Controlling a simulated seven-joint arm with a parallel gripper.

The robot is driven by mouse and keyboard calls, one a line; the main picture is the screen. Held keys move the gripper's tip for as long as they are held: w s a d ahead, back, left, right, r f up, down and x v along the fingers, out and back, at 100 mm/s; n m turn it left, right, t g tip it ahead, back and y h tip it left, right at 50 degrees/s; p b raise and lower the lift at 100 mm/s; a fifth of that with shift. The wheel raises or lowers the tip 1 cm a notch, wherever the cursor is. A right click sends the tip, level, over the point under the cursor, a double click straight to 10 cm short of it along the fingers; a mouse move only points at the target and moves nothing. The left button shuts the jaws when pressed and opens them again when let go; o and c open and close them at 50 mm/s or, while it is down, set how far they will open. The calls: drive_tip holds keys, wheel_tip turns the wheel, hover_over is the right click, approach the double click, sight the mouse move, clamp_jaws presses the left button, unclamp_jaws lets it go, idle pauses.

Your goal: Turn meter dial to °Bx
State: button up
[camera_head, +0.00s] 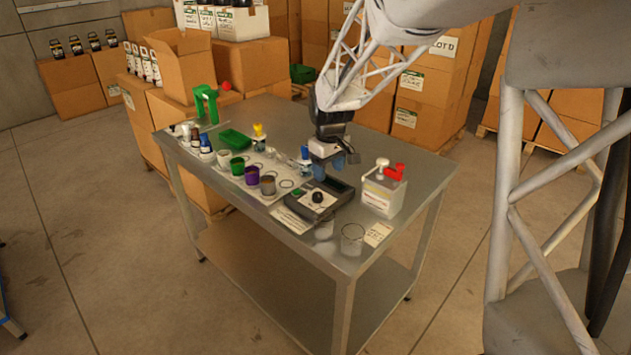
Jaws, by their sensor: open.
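The meter (322,201) is a small dark box with a light front panel on the metal table, right of the middle. Its black dial (317,197) sits on the panel, with a green spot to its left. The dial's markings and pointer are too small to read. My gripper (335,164) points down above the back part of the meter, with its blue-grey fingers apart and nothing seen between them. It appears apart from the dial. I cannot tell its exact height over the meter.
A clear glass (352,239) is near the front corner. Several coloured cups, including a purple one (252,175), and a green tray (234,139) are left. Cardboard boxes (425,95) stand behind the metal table (411,208).

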drive_tip(key=n, duration=0.1)
hover_over(318, 194)
wheel_tip(318, 194, down, 4)
drive_tip(key=shift+f, duration=0.15)
drive_tip(key=shift+f, duration=3.8)
drive_tip(key=c, duration=0.9)
